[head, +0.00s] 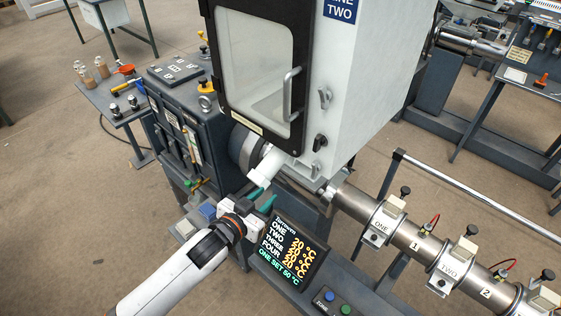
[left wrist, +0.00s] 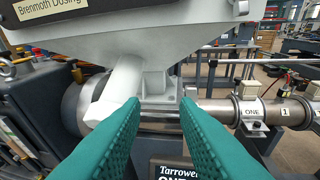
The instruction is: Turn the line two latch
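On the side to the right of the door are a grey latch-like handle (head: 324,97) and a darker one (head: 319,142) lower down. I cannot tell which is the line two latch. My left gripper (head: 262,198) is open and empty, below the cabinet near the white spout (head: 264,166). Its green fingers (left wrist: 160,125) stand apart in the left wrist view.
A display (head: 287,248) stands just right of my left gripper. The steel barrel (head: 425,248) with labelled clamps runs to the lower right, with a long rail (head: 470,195) behind it. A dark control cabinet (head: 180,110) and a side table (head: 118,95) are at the left.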

